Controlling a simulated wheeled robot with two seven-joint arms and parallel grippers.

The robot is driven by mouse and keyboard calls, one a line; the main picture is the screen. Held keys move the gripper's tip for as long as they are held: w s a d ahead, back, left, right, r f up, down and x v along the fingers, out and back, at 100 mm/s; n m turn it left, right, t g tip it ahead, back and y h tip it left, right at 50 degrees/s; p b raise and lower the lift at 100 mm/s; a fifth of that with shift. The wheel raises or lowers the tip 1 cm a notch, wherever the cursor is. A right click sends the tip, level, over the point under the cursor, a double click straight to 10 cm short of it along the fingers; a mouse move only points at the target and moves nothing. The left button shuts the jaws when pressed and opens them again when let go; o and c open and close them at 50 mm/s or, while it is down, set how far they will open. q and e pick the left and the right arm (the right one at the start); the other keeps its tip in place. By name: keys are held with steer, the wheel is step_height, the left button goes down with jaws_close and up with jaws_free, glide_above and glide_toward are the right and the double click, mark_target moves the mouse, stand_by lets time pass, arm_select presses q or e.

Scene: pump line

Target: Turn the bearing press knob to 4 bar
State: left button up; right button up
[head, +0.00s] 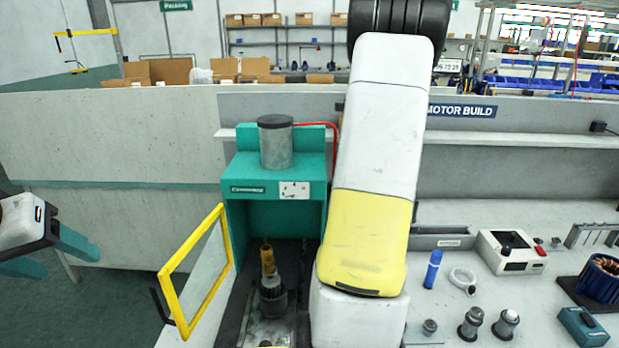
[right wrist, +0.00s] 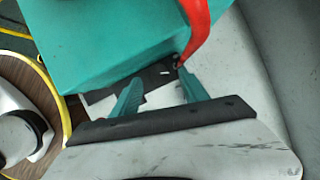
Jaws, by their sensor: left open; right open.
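The teal bearing press (head: 246,215) stands left of centre in the head view, with a grey cylinder (head: 276,145) on top. Its knob is not clearly visible in the head view, where my right arm covers the area beside the press. In the right wrist view, the open right gripper (right wrist: 158,77) has its teal fingers at the press's teal housing (right wrist: 110,35). A black part with a white mark (right wrist: 152,80) shows between and behind the fingertips; I cannot tell whether it is the knob, or if they touch it. My left gripper (head: 72,261) is open and empty at the far left.
A yellow-framed guard (head: 178,300) stands open left of the press. A red hose (right wrist: 198,35) runs close to the right fingertips. A blue marker (head: 433,270), a white ring (head: 462,279) and a white box with a black knob (head: 510,252) sit on the bench at right.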

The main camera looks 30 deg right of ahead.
steer(key=shift+x, duration=1.25)
jaws_close()
steer(key=n, duration=0.2)
steer(key=n+g+y, duration=0.1)
steer(key=n, duration=0.1)
steer(key=shift+w+d+n+g, duration=0.1)
steer(key=shift+w+n+g, duration=0.05)
steer(key=shift+n+g, duration=0.15)
jaws_free()
